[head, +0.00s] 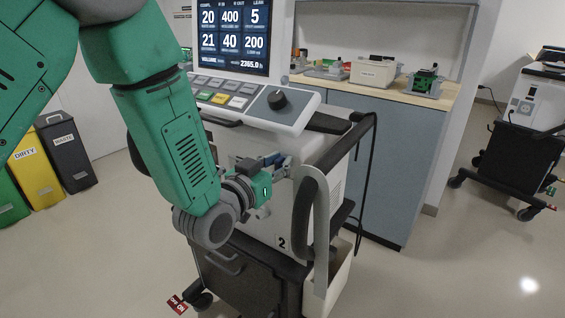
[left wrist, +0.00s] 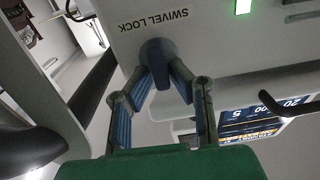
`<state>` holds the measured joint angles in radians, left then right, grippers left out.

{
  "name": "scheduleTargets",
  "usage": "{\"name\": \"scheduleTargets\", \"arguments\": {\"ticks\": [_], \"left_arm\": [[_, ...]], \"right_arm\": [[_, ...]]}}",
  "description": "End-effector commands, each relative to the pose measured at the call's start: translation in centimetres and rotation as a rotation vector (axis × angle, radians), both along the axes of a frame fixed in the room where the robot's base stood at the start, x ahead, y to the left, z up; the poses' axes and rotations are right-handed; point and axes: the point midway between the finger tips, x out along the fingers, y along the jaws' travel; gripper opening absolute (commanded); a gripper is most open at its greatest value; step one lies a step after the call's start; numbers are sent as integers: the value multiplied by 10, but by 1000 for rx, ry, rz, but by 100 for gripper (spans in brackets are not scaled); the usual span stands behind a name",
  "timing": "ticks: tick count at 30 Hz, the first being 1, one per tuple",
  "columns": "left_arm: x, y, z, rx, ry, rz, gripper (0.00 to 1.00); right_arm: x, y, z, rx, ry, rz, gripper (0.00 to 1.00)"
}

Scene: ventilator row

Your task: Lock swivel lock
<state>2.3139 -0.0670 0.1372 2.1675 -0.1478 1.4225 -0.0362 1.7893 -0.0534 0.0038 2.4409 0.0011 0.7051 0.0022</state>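The ventilator (head: 250,215) stands in the middle of the head view, marked with a 2. In the left wrist view its pale panel carries the upside-down label SWIVEL LOCK (left wrist: 153,18). A dark blue swivel lock knob (left wrist: 157,52) sits beside that label. My left gripper (left wrist: 163,75) has its blue-padded fingertips drawn together on both sides of the knob, seemingly touching it. In the head view my left gripper (head: 277,163) is at the ventilator's side below the control panel, and the knob is hidden there. My right gripper is not in view.
A grey handle (head: 317,220) stands close to the right of my left gripper. A green light (left wrist: 243,6) glows on the panel. A counter (head: 405,88) with several items is behind. Waste bins (head: 66,150) stand at left, another cart (head: 520,150) at right.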

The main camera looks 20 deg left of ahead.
Motion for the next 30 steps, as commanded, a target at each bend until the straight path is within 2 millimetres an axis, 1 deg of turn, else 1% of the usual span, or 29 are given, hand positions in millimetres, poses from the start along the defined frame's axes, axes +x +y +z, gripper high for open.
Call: {"name": "scheduleTargets", "arguments": {"ticks": [1,9,14,20,30], "left_arm": [[-2,-5,0,-5,1,-16,0],[-3,-5,-1,-6,7,-10,0],[-3,-4,-1,-46,21,-9,0],[-3,-2,-2,-161,56,-12,0],[-1,2,-4,-454,147,-6,0]], "right_arm": [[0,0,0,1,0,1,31],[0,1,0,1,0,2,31],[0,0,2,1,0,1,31],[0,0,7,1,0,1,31],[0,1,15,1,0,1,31]]}}
